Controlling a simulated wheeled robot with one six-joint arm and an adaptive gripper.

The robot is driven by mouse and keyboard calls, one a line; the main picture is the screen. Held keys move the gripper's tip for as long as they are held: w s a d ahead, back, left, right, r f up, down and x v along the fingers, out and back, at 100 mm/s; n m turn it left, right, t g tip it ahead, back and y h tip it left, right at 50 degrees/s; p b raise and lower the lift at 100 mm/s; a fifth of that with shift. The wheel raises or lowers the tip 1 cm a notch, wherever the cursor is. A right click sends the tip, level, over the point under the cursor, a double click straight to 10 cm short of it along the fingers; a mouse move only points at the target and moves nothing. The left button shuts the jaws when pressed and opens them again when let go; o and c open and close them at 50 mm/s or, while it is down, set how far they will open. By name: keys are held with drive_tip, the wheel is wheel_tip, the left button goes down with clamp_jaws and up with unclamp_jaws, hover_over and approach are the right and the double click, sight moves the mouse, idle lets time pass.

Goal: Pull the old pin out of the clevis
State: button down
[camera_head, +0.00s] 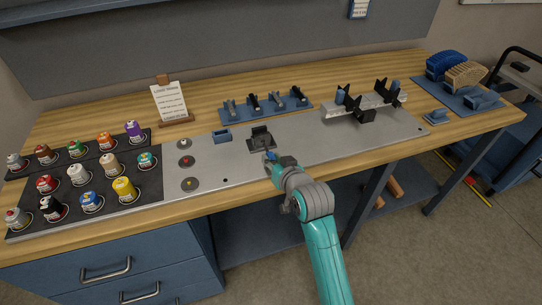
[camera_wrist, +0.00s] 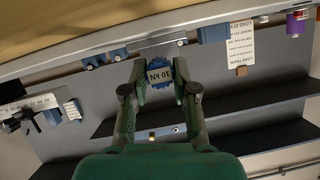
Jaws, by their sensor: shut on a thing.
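The dark clevis block (camera_head: 260,137) stands on the grey metal plate near the middle of the bench in the head view. My gripper (camera_head: 271,158) is at its near side, low over the plate.
A small blue tray (camera_head: 222,136) lies left of the clevis. A blue rack (camera_head: 267,108) with several dark-and-grey pieces is behind it. A metal fixture with black clamps (camera_head: 365,103) stands to the right. Round discs (camera_head: 186,161) and several bottles (camera_head: 97,172) are to the left.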

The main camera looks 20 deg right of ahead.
drive_tip(key=shift+s, duration=1.55)
